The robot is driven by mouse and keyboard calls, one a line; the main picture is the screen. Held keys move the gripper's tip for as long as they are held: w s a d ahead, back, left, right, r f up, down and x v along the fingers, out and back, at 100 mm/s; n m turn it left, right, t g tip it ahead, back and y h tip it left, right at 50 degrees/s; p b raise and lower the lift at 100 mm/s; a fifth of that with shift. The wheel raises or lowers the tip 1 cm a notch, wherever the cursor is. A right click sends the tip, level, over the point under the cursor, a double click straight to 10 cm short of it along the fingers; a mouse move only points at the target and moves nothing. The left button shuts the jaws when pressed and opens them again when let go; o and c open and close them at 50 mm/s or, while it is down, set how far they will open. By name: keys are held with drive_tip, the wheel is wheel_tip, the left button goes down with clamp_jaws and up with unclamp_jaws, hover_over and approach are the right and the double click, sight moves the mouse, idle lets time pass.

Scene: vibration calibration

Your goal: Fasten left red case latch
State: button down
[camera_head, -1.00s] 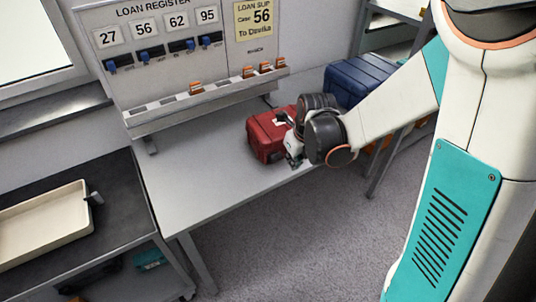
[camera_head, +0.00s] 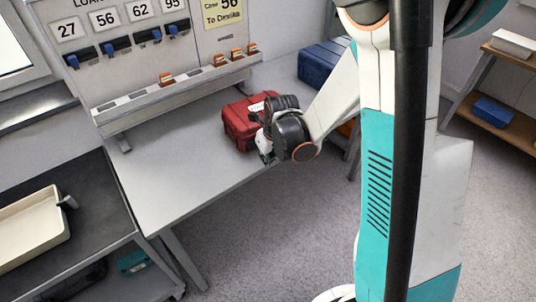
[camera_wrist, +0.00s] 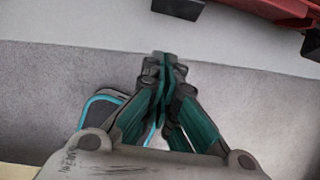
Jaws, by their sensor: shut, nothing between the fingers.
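The red case (camera_head: 238,122) sits closed on the grey table below the loan register board. My arm's wrist covers its right front part, so its latches do not show clearly in the head view. In the wrist view, part of the red case (camera_wrist: 285,10) shows at the top right corner, with a dark piece on its edge. My gripper (camera_wrist: 165,58) is shut and empty, its fingertips together near the table's front edge, apart from the case. In the head view my gripper (camera_head: 268,157) is at the case's front, small and partly hidden by the wrist.
The grey table (camera_head: 165,185) is clear left of the case. A blue case (camera_head: 322,65) stands behind right. The register board (camera_head: 130,50) has a rail with several orange tags. A cream tray (camera_head: 30,225) lies on the dark bench at left. A dark block (camera_wrist: 178,8) shows in the wrist view.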

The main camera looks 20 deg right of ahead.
sight(253, 143)
drive_tip(key=b+x, duration=0.1)
drive_tip(key=x, duration=0.2)
drive_tip(key=shift+f, duration=0.2)
drive_tip(key=shift+w+a+r, duration=0.1)
drive_tip(key=shift+w+r, duration=0.25)
drive_tip(key=shift+r, duration=0.2)
drive_tip(key=shift+w+a+r, duration=0.1)
drive_tip(key=shift+w+r, duration=0.3)
drive_tip(key=shift+r, duration=0.15)
drive_tip(key=shift+w+r+b, duration=0.3)
drive_tip(key=shift+w+r, duration=0.15)
drive_tip(key=shift+r, duration=0.15)
drive_tip(key=shift+d, duration=0.1)
